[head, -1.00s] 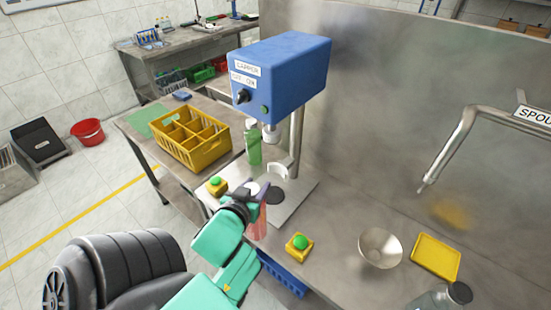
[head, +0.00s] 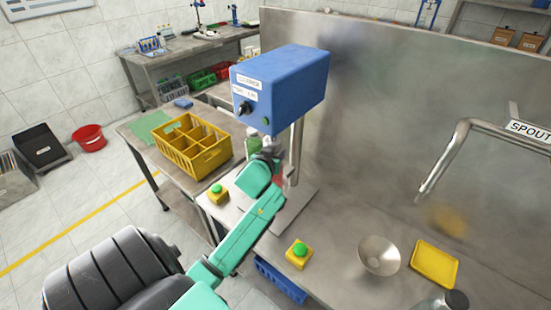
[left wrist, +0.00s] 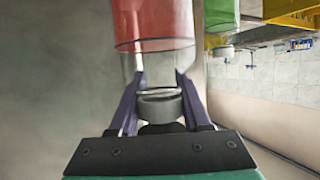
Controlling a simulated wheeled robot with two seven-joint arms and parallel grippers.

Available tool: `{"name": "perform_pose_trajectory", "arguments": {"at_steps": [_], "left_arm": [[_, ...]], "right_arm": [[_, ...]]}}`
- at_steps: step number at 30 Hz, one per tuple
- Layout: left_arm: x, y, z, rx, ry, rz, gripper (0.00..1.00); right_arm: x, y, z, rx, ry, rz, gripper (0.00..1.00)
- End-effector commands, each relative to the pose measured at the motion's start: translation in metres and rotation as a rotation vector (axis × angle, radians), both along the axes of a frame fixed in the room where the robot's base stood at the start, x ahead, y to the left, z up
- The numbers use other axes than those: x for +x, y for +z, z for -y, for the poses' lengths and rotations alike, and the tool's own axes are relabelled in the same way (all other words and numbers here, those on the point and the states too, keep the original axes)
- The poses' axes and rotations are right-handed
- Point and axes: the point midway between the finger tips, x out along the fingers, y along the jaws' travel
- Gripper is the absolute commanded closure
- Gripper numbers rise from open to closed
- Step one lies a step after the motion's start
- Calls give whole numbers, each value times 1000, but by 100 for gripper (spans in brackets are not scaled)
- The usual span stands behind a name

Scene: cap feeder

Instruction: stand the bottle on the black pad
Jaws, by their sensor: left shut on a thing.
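The bottle with red contents (left wrist: 155,22) is held between the two fingers of my left gripper (left wrist: 160,85), seen close up in the left wrist view. Its clear part is at the fingers, and a grey round part shows between them. In the head view my left gripper (head: 268,153) is just below the blue capper (head: 282,85). Only a small red piece of the bottle (head: 280,180) shows there, behind my arm. The black pad is hidden behind my arm. I cannot tell whether the bottle touches anything below. My right gripper is not in view.
A green bottle (head: 253,146) stands left of the gripper, partly hidden. Yellow boxes with green buttons stand left (head: 217,194) and in front (head: 299,254). A yellow crate (head: 193,148) is at left. A funnel bowl (head: 379,255) and yellow tray (head: 435,263) are at right.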

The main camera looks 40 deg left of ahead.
Motion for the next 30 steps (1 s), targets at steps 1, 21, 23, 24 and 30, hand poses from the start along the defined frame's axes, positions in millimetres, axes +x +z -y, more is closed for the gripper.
{"name": "perform_pose_trajectory", "arguments": {"at_steps": [1,21,23,24,30], "left_arm": [[1,-3,-1,0,1,0,100],[0,-37,0,0,-1,-2,22],[0,-37,0,0,-1,-2,22],[0,-37,0,0,-1,-2,22],[-2,-35,1,-1,-2,-2,22]], "right_arm": [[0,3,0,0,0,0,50],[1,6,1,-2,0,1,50],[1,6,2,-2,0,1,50],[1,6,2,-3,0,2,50],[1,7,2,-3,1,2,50]]}}
